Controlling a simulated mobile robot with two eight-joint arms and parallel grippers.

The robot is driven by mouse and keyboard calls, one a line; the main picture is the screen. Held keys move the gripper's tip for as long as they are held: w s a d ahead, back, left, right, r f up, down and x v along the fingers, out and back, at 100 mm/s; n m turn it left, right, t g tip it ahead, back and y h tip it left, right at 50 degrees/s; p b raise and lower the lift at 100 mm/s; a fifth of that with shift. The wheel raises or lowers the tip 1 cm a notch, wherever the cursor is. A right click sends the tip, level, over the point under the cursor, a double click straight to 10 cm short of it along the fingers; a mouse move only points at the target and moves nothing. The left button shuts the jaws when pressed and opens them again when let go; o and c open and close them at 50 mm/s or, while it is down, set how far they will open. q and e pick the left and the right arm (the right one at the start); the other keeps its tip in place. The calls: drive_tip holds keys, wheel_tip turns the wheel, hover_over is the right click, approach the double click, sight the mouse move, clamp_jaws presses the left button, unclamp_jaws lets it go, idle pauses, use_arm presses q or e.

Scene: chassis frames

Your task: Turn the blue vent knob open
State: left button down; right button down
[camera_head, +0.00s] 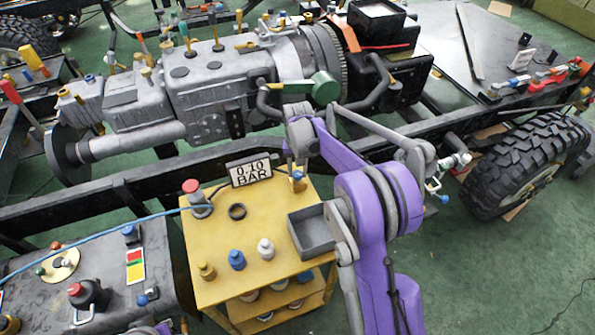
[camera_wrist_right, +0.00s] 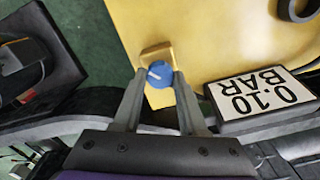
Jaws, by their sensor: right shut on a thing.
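The blue vent knob (camera_wrist_right: 160,74) shows in the right wrist view as a round blue cap with a pale line across it, next to a brass-coloured body. My right gripper (camera_wrist_right: 158,82) is shut on it, one finger on each side. In the head view the right gripper (camera_head: 297,168) reaches down to the back right corner of the yellow cart, where the brass fitting (camera_head: 298,184) shows below it. The knob is mostly hidden there. My left gripper is not in view.
A "0.10 BAR" sign (camera_head: 249,171) stands close beside the knob. The black chassis rail (camera_head: 110,204) runs just behind.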

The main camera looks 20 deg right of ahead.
sight(297, 173)
drive_tip(key=n, duration=0.4)
drive_tip(key=shift+n+b, duration=0.3)
drive_tip(key=shift+n, duration=2.5)
drive_tip(key=shift+c, duration=2.2)
unclamp_jaws()
drive_tip(key=shift+r, duration=0.1)
wheel_tip(297, 173, up, 11)
